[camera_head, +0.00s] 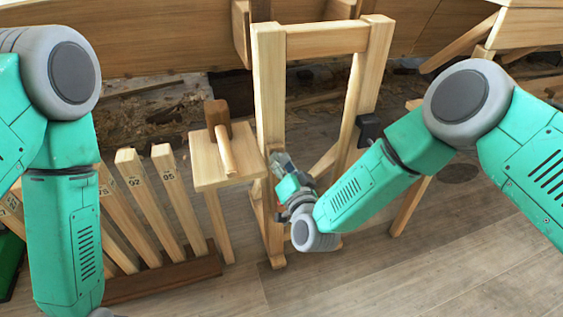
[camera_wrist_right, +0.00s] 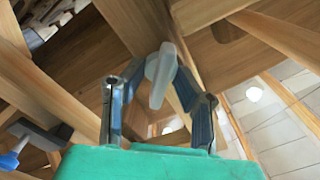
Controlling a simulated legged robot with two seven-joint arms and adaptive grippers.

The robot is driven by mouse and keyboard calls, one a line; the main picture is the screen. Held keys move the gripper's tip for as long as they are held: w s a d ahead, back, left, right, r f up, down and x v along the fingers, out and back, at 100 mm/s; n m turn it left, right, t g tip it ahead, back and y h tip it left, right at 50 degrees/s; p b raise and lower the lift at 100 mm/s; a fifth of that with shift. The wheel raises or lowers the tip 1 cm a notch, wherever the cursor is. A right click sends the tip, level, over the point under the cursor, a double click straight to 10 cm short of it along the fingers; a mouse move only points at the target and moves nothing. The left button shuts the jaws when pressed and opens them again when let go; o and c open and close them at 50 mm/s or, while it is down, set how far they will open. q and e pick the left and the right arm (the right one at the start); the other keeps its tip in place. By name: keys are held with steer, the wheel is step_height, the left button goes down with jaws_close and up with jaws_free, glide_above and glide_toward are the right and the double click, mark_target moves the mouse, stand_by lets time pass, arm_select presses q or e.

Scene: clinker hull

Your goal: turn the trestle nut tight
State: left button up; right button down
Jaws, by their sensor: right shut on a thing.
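The wooden trestle (camera_head: 268,85) stands upright in the middle of the head view. My right gripper (camera_head: 281,163) is at its left post, around the height of the small bench top. In the right wrist view, the grey trestle nut (camera_wrist_right: 160,75) has a winged shape and sits against the wood between the two fingers of my right gripper (camera_wrist_right: 160,92). The gripper is shut on the nut. In the head view the nut cannot be made out behind the gripper. My left arm hangs at the left, and its gripper is out of view.
A small bench (camera_head: 205,168) with a mallet (camera_head: 226,150) on it stands left of the trestle. A rack (camera_head: 160,278) of numbered slats is further left. A black fitting (camera_head: 369,130) is on the trestle's right side. The floor in front is clear.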

steer(key=m, duration=0.4)
steer(key=shift+d+f, duration=0.15)
steer(key=shift+f, duration=0.05)
steer(key=shift+f+m, duration=0.1)
steer(key=shift+m, duration=1.4)
steer(key=c, duration=1.6)
jaws_free()
steer(key=shift+d, duration=0.1)
steer(key=v, duration=1.2)
